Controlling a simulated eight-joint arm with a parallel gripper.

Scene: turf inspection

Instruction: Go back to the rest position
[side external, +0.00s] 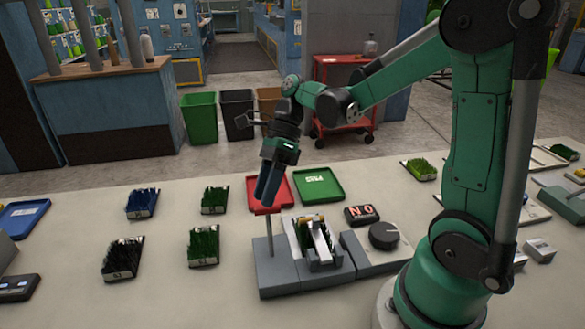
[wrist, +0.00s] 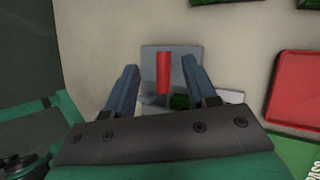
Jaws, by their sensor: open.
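My gripper (side external: 268,184) hangs from my green arm with its blue-grey fingers pointing down. It is above the grey test fixture (side external: 274,273) on the table. In the wrist view the two fingers of my gripper (wrist: 168,88) stand apart, with no object held between them. A red-topped lever (wrist: 163,73) on the fixture shows between the fingers. In the side view its red top (side external: 264,207) lies just below the fingertips; I cannot tell whether they touch. A turf sample (side external: 309,236) sits in the fixture.
A red tray (side external: 283,196) and a green tray (side external: 319,186) lie behind the fixture. A display (side external: 361,214) reading "NO" and a dial (side external: 384,236) are to its right. Several turf samples, one of them dark (side external: 122,259), stand to the left. The air above the table's left side is free.

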